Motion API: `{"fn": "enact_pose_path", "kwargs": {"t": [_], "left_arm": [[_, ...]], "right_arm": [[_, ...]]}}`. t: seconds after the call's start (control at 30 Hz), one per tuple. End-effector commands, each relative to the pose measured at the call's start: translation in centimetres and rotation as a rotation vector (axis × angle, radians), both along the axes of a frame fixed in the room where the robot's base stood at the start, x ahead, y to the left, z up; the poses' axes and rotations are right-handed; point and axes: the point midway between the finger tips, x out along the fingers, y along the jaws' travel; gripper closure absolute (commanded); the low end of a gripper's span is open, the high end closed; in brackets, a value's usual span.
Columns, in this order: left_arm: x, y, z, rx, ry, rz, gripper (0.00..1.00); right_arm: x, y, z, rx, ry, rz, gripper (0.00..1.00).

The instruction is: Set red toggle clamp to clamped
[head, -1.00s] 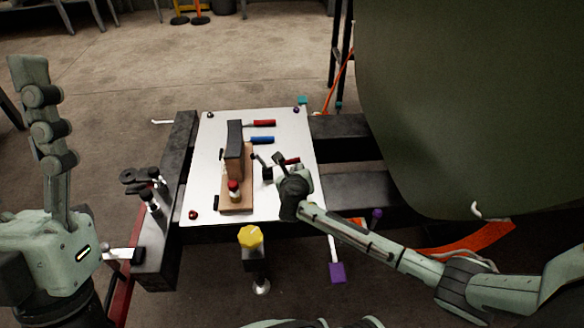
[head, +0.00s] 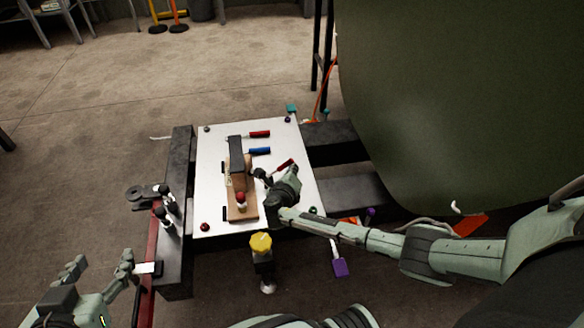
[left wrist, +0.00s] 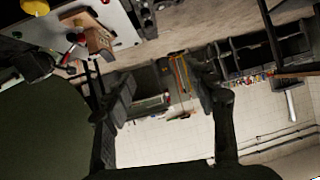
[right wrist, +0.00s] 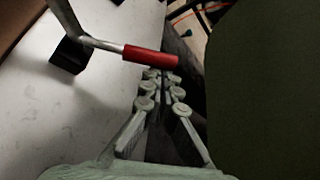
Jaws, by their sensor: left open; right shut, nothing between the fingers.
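The red toggle clamp beside my right gripper has its red handle (head: 285,165) at the right side of the white plate. In the right wrist view the handle (right wrist: 150,57) lies across the picture on a metal arm, just beyond my fingertips. My right gripper (head: 287,176) is shut and empty; its fingertips (right wrist: 160,76) are close to the handle, and contact cannot be told. A second red handle (head: 259,134) lies at the plate's far end. My left gripper (head: 102,264) is open and empty, low at the left, away from the clamps; its spread fingers show in the left wrist view (left wrist: 172,92).
A blue handle (head: 260,151) lies between the red ones. A wooden block with a dark top (head: 237,152) stands on the white plate (head: 209,170). A yellow knob (head: 261,242) stands in front. The large green panel (head: 440,100) bounds the right side.

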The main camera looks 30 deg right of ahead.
Motion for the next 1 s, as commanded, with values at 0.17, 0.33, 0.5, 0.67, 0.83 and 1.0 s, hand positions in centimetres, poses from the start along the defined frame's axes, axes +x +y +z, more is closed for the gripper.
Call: {"fn": "enact_pose_path", "kwargs": {"t": [0.17, 0.33, 0.5, 0.67, 0.83, 1.0], "left_arm": [[-2.8, 3.5, -3.1, 0.082, 0.215, 0.062, 0.44], [-5.9, 6.5, -5.3, 0.143, 0.396, 0.12, 0.44], [-8.8, 8.8, -6.6, 0.188, 0.542, 0.169, 0.44], [-10.2, 9.8, -7.1, 0.206, 0.608, 0.193, 0.44], [-10.7, 10.0, -7.2, 0.211, 0.626, 0.199, 0.44], [-10.9, 10.2, -7.3, 0.213, 0.636, 0.202, 0.44]], "right_arm": [[0.2, 0.5, 1.0, -0.082, 0.022, 0.001, 1.0], [0.4, 1.1, 1.7, -0.175, 0.049, 0.002, 1.0], [0.6, 1.9, 2.4, -0.297, 0.085, 0.001, 1.0], [0.9, 2.9, 3.0, -0.429, 0.122, 0.002, 1.0], [1.2, 3.8, 3.5, -0.543, 0.155, 0.001, 1.0], [1.3, 4.3, 3.7, -0.575, 0.164, 0.001, 1.0]]}}
